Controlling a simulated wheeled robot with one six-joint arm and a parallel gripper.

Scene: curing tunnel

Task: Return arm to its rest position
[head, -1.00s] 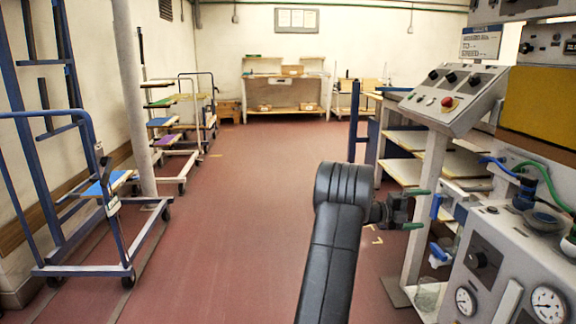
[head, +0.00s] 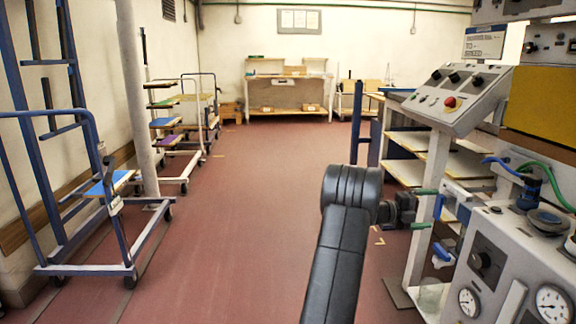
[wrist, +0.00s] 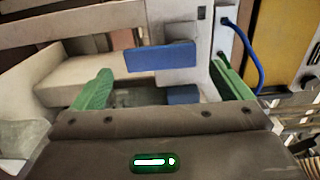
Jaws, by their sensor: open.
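My gripper (head: 424,209) is at the end of my black arm, right of centre in the head view, pointing right towards the control machine. Its two green fingers are apart with nothing between them. In the wrist view my gripper (wrist: 162,82) shows its fingers spread wide, with a pale surface and blue parts beyond. The arm is raised and bent, with its elbow in the middle of the head view. Whether the fingers touch the machine cannot be told.
The machine (head: 490,262) with gauges, hoses and a blue handle (head: 443,253) stands close on the right. A sloped control box (head: 455,98) is above. A blue-framed cart (head: 90,270) stands left. The red floor (head: 255,200) between is clear, back to a workbench (head: 288,92).

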